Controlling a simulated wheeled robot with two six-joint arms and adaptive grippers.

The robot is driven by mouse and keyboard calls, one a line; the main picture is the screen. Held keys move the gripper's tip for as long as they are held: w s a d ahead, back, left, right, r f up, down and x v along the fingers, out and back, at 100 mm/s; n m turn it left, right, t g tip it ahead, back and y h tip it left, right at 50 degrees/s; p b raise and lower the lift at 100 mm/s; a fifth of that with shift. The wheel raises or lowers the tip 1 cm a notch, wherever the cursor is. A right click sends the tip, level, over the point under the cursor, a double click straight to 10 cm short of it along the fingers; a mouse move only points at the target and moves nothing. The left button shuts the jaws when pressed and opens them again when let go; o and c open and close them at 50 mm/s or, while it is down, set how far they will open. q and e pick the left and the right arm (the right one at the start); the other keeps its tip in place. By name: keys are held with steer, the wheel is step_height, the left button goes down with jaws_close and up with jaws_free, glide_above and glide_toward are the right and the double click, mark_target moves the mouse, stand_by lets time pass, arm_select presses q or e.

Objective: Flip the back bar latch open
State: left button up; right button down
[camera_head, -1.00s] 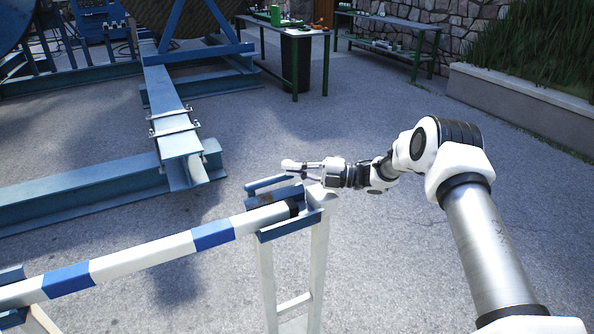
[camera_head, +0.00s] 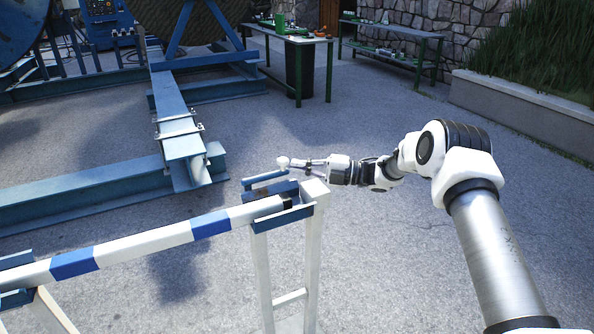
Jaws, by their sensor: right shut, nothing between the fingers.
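A white bar with blue bands (camera_head: 140,243) lies on a white stand (camera_head: 312,240). Its right end sits in a blue bracket (camera_head: 285,218) at the stand's top. Behind the bar end are a blue latch piece (camera_head: 283,188) and a narrow blue plate (camera_head: 264,179). I cannot tell how far the latch is turned. My right gripper (camera_head: 284,162) is shut and empty, its fingers pointing left just above and behind these blue parts. I see a small gap to the latch, but contact is hard to judge. My left gripper is not in view.
Blue steel beams (camera_head: 90,193) lie on the ground at the left, with a large reel frame behind. A green-legged table (camera_head: 318,40) and a shelf (camera_head: 425,35) stand at the back by a stone wall. The pavement behind my right arm is clear.

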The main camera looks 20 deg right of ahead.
steer(key=d+f, duration=0.1)
steer(key=d, duration=0.1)
steer(key=w+d+f, duration=0.1)
steer(key=d, duration=0.1)
steer(key=shift+w+f, duration=0.15)
steer(key=shift+w, duration=0.05)
steer(key=d, duration=0.1)
steer(key=s+d, duration=0.1)
steer(key=d+b, duration=0.1)
steer(key=shift+s+d+r, duration=0.15)
steer(key=shift+d+r, duration=0.15)
steer(key=shift+w+f, duration=0.2)
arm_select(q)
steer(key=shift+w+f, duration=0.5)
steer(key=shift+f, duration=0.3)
arm_select(e)
steer(key=shift+s+r, duration=0.1)
